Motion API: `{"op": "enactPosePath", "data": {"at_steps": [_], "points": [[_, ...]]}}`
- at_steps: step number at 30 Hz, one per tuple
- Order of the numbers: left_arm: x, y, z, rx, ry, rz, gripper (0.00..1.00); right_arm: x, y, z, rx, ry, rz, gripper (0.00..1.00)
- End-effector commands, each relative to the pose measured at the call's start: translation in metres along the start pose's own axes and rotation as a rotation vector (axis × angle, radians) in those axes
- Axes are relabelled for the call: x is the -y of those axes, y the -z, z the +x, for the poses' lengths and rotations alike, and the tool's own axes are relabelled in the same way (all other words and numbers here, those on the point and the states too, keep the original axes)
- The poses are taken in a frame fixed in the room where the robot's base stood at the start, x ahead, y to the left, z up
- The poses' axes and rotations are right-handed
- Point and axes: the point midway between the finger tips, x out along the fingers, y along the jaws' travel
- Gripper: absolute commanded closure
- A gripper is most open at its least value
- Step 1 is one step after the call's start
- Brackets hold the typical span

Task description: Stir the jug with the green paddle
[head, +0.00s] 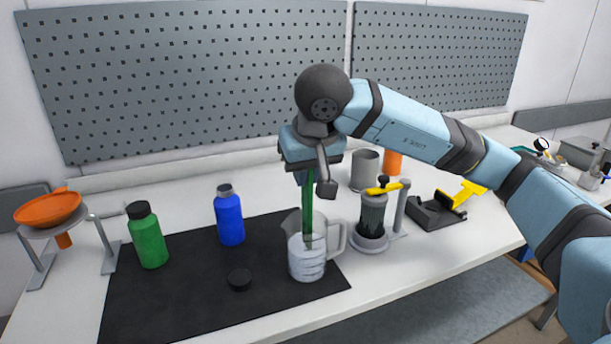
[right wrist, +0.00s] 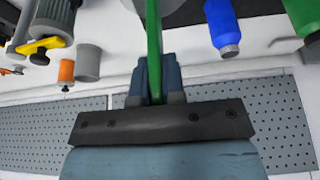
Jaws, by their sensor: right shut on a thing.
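The clear jug (head: 307,258) stands on the black mat, with pale contents and a handle at its right. The green paddle (head: 306,212) points down into the jug, its lower end inside and hard to make out. My right gripper (head: 309,172) is above the jug, shut on the upper part of the green paddle. In the right wrist view the paddle (right wrist: 154,50) runs between the two fingers of my right gripper (right wrist: 157,75). My left gripper is not in view.
A grey canister device with a yellow lever (head: 383,188) stands close right of the jug. An orange funnel (head: 48,209) sits on a stand at left.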

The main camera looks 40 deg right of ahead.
Motion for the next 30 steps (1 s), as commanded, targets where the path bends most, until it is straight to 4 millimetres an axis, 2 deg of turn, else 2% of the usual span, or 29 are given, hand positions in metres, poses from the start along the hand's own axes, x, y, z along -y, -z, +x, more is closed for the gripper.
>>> {"op": "enactPosePath", "data": {"at_steps": [1, 7, 30], "points": [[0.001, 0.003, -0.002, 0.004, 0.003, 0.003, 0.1, 0.0, 0.004, -0.008, -0.001, 0.001, 0.0, 1.0], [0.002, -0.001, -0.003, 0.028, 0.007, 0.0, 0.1, 0.0, 0.011, -0.027, -0.001, 0.001, 0.0, 1.0], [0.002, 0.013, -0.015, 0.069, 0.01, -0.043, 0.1, 0.0, 0.041, -0.098, -0.001, 0.001, 0.0, 1.0]]}}
